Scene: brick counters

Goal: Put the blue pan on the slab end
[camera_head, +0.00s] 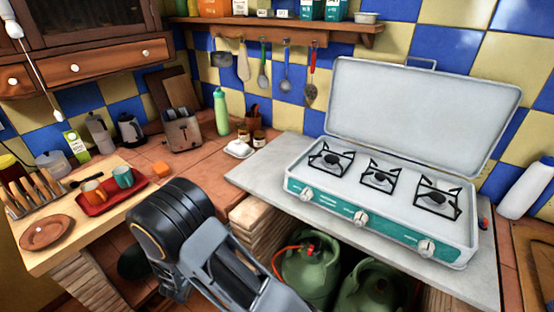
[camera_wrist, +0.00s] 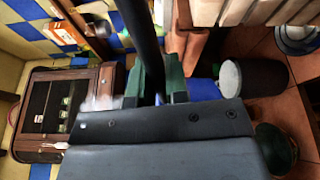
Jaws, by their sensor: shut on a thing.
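My gripper (camera_wrist: 160,82) shows in the wrist view with its green-padded fingers shut on a long black bar (camera_wrist: 142,35), which looks like the handle of the blue pan. The bar runs out of the top of that view; the pan's body cannot be made out. In the head view my arm covers the lower middle, and the fingers and pan are hidden. The grey slab (camera_head: 262,167) lies on the right counter; its left end is bare, behind and right of my arm.
A white camping stove (camera_head: 380,200) with its lid up fills most of the slab. Green gas bottles (camera_head: 308,262) stand below. A wooden counter at left holds a red tray (camera_head: 110,195) with mugs and a brown plate (camera_head: 46,232). A dark bucket (camera_wrist: 262,78) stands on the floor.

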